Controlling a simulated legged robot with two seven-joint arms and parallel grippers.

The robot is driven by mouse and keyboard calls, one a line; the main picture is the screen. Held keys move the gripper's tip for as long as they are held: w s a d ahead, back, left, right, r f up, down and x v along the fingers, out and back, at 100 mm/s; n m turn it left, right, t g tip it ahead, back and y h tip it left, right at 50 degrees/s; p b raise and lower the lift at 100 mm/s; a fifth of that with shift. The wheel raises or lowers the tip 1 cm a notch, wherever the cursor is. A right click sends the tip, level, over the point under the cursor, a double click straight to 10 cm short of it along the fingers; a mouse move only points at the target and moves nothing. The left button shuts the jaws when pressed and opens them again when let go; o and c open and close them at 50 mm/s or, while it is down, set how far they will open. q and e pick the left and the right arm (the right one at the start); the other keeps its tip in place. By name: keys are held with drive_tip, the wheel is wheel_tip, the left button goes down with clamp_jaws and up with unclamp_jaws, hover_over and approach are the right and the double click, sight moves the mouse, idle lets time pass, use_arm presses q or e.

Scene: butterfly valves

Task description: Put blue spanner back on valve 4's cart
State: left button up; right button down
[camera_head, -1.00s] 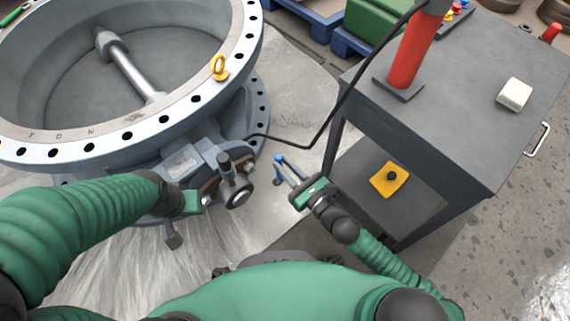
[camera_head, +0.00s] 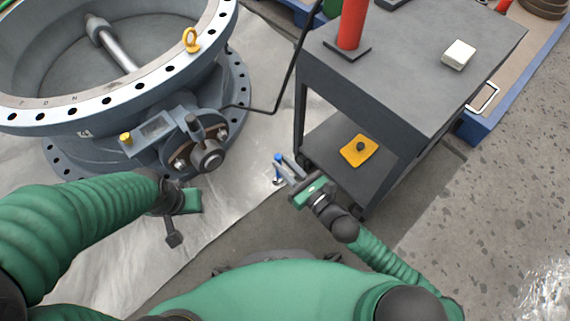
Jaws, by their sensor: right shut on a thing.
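My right gripper (camera_head: 287,172) is shut on the blue spanner (camera_head: 278,158). Only small blue parts of the spanner show at the fingertips, and the rest is hidden or too small to make out. The gripper is in front of and to the left of the dark grey cart (camera_head: 405,75), lower in the picture than its top. My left gripper (camera_head: 183,208) is below the valve's actuator flange; its fingers are not clear enough to show whether they are open. The big grey valve (camera_head: 130,95) stands at the left, with a small mark that looks like a 4 on its body.
The cart top carries a red cylinder (camera_head: 354,22) on a dark base and a white block (camera_head: 459,54). A yellow piece (camera_head: 359,151) lies on its lower shelf. A black cable (camera_head: 287,80) runs between valve and cart. Bare floor (camera_head: 470,220) lies at the right.

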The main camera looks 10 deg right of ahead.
wheel_tip(320, 180, up, 15)
drive_tip(key=p, duration=1.2)
drive_tip(key=shift+w+a+f+p, duration=0.2)
drive_tip(key=shift+a+p, duration=0.05)
drive_tip(key=shift+p, duration=0.1)
